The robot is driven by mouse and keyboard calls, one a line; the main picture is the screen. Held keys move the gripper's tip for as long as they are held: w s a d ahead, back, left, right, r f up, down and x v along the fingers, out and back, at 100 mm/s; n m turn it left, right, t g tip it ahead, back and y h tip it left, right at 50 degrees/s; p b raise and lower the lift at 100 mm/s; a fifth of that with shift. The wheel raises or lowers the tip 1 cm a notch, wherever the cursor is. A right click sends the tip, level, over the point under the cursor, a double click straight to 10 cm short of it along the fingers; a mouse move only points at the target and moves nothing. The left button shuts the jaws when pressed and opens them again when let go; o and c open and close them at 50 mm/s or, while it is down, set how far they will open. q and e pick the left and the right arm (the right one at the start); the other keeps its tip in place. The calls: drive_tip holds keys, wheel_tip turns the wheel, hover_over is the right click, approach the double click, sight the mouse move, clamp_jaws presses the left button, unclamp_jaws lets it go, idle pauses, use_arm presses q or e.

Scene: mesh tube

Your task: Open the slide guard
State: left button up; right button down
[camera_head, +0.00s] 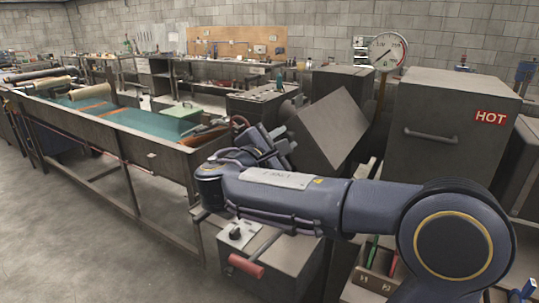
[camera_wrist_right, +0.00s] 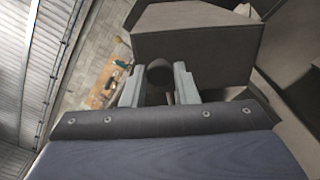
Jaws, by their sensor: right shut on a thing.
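A large grey panel (camera_head: 330,128), which looks like the slide guard, stands tilted on edge at the centre right. It also shows as a grey box-like face in the right wrist view (camera_wrist_right: 195,42). My right gripper (camera_head: 284,134) is at the left side of this panel, with my arm reaching in from the right. In the right wrist view my right gripper (camera_wrist_right: 160,82) has its two pale fingers either side of a dark round knob or handle end (camera_wrist_right: 159,72) and is shut on it. How the knob joins the panel is hidden. My left gripper is out of view.
A grey cabinet (camera_head: 445,130) with a handle and a red HOT sign stands at the right. A dial gauge (camera_head: 387,51) stands behind. A box with a red handle (camera_head: 246,266) is below my arm. A long trough (camera_head: 110,118) runs left. The floor at left is clear.

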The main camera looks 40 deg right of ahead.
sight(321, 152)
drive_tip(key=s+d+m+b, duration=0.1)
drive_tip(key=s+m+b, duration=0.1)
drive_tip(key=b, duration=0.1)
drive_tip(key=s+d+m+b, duration=0.1)
drive_tip(key=s+m+b, duration=0.2)
drive_tip(key=s+d+m+b, duration=0.1)
drive_tip(key=s+m+b, duration=0.1)
drive_tip(key=s+b, duration=0.1)
drive_tip(key=shift+s+d+f+m, duration=0.15)
drive_tip(key=shift+d+f+m, duration=0.05)
drive_tip(key=shift+m, duration=0.1)
drive_tip(key=shift+s+d+f+m+b, duration=0.1)
drive_tip(key=shift+s+d+m+b, duration=0.15)
drive_tip(key=shift+s+m+b, duration=0.55)
drive_tip(key=shift+w, duration=0.1)
drive_tip(key=c, duration=1.1)
unclamp_jaws()
drive_tip(key=shift+c, duration=0.2)
drive_tip(key=v, duration=0.8)
drive_tip(key=shift+d, duration=0.1)
